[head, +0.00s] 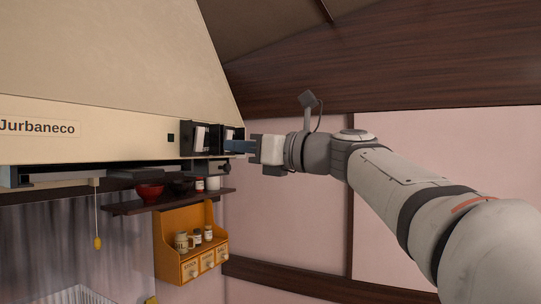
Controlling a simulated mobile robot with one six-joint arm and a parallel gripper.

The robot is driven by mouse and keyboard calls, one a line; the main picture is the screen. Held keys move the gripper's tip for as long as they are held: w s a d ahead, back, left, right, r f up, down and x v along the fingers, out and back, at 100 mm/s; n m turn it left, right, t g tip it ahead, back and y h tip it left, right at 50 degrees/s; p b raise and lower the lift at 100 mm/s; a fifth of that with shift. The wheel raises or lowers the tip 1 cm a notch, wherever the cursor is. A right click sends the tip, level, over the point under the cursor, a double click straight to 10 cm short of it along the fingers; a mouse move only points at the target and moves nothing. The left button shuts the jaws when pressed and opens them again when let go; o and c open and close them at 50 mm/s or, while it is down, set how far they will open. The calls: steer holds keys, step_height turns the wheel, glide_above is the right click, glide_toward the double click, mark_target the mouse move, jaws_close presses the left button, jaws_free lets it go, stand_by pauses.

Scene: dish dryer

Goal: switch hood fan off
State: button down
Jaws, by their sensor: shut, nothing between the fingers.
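The range hood (110,70) is cream-coloured and fills the upper left, with a front strip labelled "Jurbaneco". Two black-framed switches sit at the strip's right end: a left switch (200,138) with a pale face, and a right switch (230,133) close beside it. I cannot read their markings or tell which one is the fan's, nor their positions. My gripper (230,146) reaches in from the right, shut and empty, with its dark fingertips at the right switch and covering part of it. I cannot tell whether they touch it.
A dark shelf (165,204) below the hood carries a red bowl (149,192) and small containers. An orange spice rack (168,242) with jars hangs under it. A yellow-ended pull cord (97,242) hangs at the left. The pink wall (290,215) is bare.

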steer(key=b+v, duration=0.1)
steer(key=v, duration=0.6)
steer(key=shift+d, duration=0.25)
steer(key=shift+w+f, duration=0.1)
steer(key=shift+f, duration=0.05)
